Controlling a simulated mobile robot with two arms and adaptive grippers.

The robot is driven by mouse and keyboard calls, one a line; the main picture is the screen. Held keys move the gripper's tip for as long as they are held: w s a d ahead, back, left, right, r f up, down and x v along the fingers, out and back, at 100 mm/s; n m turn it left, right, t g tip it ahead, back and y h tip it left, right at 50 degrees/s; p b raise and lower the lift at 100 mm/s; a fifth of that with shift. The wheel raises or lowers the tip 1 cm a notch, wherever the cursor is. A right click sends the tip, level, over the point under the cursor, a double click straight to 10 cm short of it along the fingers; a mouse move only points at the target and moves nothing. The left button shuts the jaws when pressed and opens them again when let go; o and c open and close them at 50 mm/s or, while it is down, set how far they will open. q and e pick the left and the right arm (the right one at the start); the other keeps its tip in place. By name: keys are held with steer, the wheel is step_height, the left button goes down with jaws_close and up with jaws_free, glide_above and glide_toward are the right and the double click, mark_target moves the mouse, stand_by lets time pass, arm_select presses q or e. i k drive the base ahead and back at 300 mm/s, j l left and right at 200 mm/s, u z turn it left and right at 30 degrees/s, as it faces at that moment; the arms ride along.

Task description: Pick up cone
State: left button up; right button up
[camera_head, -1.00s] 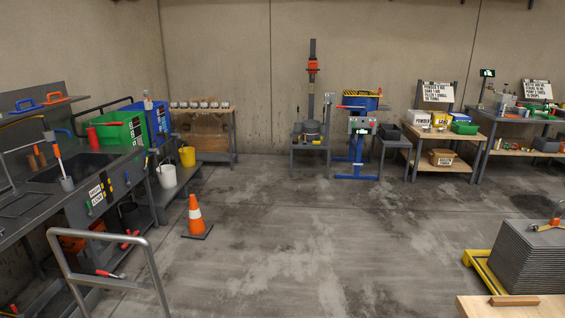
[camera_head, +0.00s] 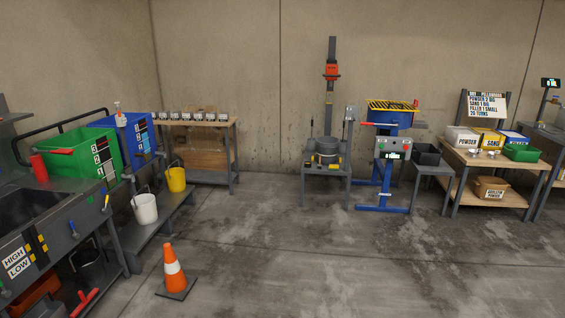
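An orange traffic cone (camera_head: 171,262) with a white band stands upright on the concrete floor at the lower left of the head view. Its dark square base lies flat on the floor. It stands to the right of the sink bench and in front of the low bench with buckets. Neither of my grippers shows in the head view.
A sink bench (camera_head: 62,232) stands at the left. A white bucket (camera_head: 145,208) and a yellow bucket (camera_head: 176,180) rest on a low bench. A blue mixer stand (camera_head: 383,194) and a supply table (camera_head: 503,162) stand at the back. The floor (camera_head: 330,270) right of the cone is clear.

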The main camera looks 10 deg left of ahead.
mark_target(177, 285)
steer(key=i+j+u, duration=0.1)
steer(key=i+u, duration=0.2)
steer(key=i, duration=0.2)
steer(key=i+u, duration=0.25)
steer(key=i, duration=0.2)
steer(key=i+l+u, duration=0.15)
steer(key=i+u, duration=0.15)
steer(key=i, duration=0.2)
steer(key=i+l+u, duration=0.3)
steer(key=i, duration=0.15)
steer(key=i+j, duration=0.05)
steer(key=j, duration=0.05)
